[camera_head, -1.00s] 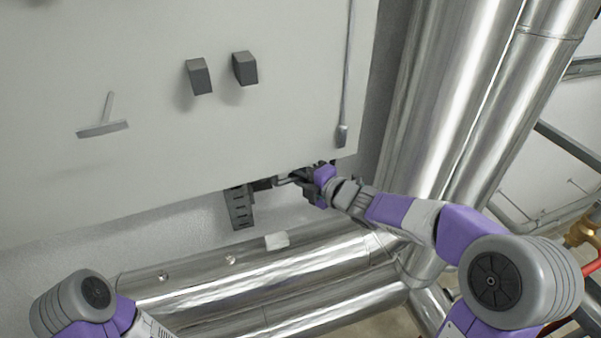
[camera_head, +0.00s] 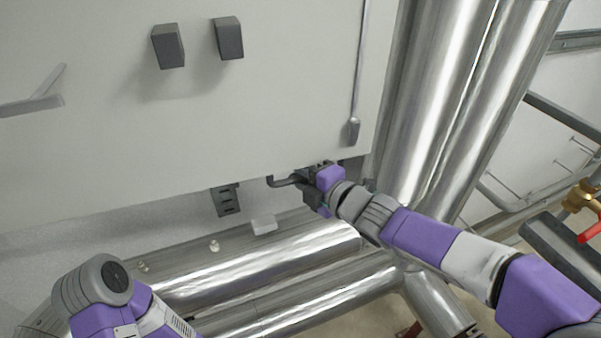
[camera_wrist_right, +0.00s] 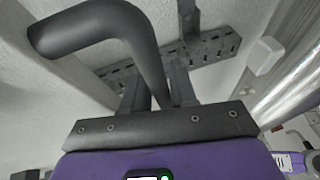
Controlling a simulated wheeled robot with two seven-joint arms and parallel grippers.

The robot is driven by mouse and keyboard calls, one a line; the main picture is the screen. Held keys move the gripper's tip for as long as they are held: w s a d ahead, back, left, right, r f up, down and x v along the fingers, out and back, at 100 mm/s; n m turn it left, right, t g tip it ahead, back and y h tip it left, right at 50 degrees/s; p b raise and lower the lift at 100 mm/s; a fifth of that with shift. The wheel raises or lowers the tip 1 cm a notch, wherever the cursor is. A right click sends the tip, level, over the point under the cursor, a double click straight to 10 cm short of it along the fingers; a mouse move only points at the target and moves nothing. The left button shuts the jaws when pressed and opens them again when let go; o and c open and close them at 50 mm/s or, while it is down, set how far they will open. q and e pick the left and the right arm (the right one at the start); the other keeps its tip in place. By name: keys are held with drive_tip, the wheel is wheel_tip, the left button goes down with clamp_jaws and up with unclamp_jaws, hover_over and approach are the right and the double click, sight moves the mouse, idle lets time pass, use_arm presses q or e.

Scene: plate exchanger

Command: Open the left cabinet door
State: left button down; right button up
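The large light-grey cabinet front (camera_head: 230,120) fills the upper left of the head view. A dark bent bar (camera_head: 284,182) shows just below its bottom edge. My right gripper (camera_head: 308,178) is at this bar, near the cabinet's lower right corner. In the right wrist view the bar (camera_wrist_right: 95,22) bends round and runs down between the two closely spaced fingers (camera_wrist_right: 160,92), which flank it on both sides. Where the bar is fixed is not clear. My left arm shows at the lower left, but its gripper is out of view.
Two dark blocks (camera_head: 168,46) (camera_head: 229,38) and a T-shaped piece (camera_head: 36,102) stick out from the cabinet front. A thin rod (camera_head: 357,85) runs down its right side. Shiny pipes (camera_head: 270,258) lie below, and more pipes (camera_head: 440,100) stand close on the right.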

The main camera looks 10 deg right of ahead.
drive_tip(key=p+v, duration=0.2)
drive_tip(key=v, duration=0.5)
drive_tip(key=shift+s+p, duration=0.3)
drive_tip(key=shift+p, duration=0.05)
drive_tip(key=shift+d, duration=0.1)
idle(0.3)
